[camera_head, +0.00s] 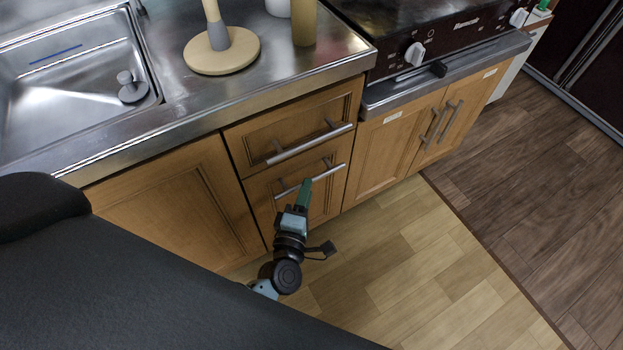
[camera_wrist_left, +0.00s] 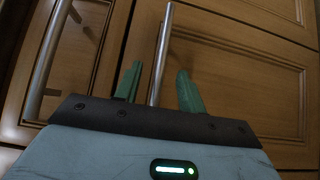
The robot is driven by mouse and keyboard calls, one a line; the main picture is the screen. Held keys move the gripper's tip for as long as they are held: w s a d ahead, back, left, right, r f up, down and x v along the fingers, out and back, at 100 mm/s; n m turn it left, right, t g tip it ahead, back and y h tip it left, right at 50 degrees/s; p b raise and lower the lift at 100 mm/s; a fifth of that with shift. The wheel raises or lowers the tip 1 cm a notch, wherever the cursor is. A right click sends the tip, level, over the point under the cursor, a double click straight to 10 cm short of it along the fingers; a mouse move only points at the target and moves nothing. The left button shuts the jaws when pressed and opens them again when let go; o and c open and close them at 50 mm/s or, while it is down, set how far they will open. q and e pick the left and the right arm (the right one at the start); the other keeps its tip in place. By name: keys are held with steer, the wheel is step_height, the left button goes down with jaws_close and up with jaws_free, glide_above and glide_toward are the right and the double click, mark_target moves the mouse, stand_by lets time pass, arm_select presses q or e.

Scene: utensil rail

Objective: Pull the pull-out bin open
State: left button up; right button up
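The pull-out bin (camera_head: 262,196) appears to be the lower wooden front under the drawer, and it looks closed and flush. Its metal bar handle (camera_head: 335,171) runs across its upper part. My left gripper (camera_head: 306,184) is at this handle, partly covering it in the head view. In the left wrist view, the two green fingers (camera_wrist_left: 158,88) are apart, with the bar handle (camera_wrist_left: 161,50) running between them. Gaps show on both sides of the bar, so the fingers do not appear to grip it. My right gripper is not in view.
The upper drawer (camera_head: 258,133) has its own bar handle (camera_head: 300,147) just above. A cabinet door (camera_head: 180,205) lies to the left, and double doors (camera_head: 400,140) under the stove lie to the right. The floor (camera_head: 390,265) in front is clear.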

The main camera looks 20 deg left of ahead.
arm_select(q)
steer(key=shift+w+a, duration=0.15)
steer(key=shift+w, duration=0.95)
steer(key=shift+w+a, duration=0.15)
steer(key=shift+w, duration=0.9)
jaws_close()
